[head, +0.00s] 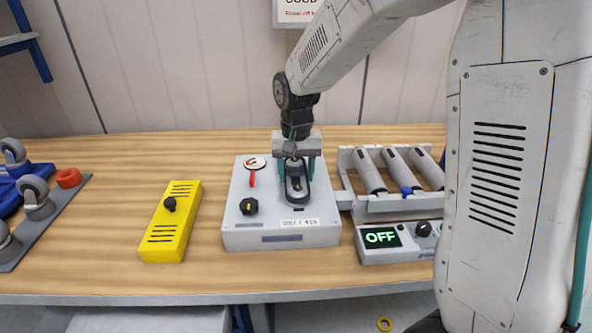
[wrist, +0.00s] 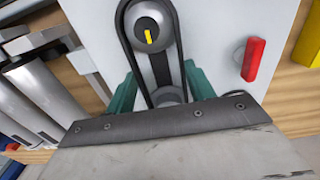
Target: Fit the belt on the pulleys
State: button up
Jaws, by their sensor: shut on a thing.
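The black belt (head: 308,197) is a long loop above the top of the light grey belt box (head: 270,236). In the wrist view the belt (wrist: 124,35) runs around a round grey pulley with a yellow mark (wrist: 149,33). A second round grey part (wrist: 170,96) shows at the loop's other end, partly hidden by my gripper. I cannot tell whether the belt sits in the pulley grooves. My gripper (head: 297,166) points down over the far part of the box, its teal fingers on either side of the belt, shut on it.
A yellow box (head: 171,222) stands left. A roller unit (head: 372,171) and a panel reading OFF (head: 381,237) stand right. Casters (head: 38,197) lie far left. Wood between the yellow box and casters is clear.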

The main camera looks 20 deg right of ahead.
jog(key=shift+f, duration=0.25)
dwell(0.3)
jog(key=o, duration=1)
jog(key=shift+o, duration=0.2)
notch_tip(320, 180, up, 7)
dwell(1.2)
dwell(0.5)
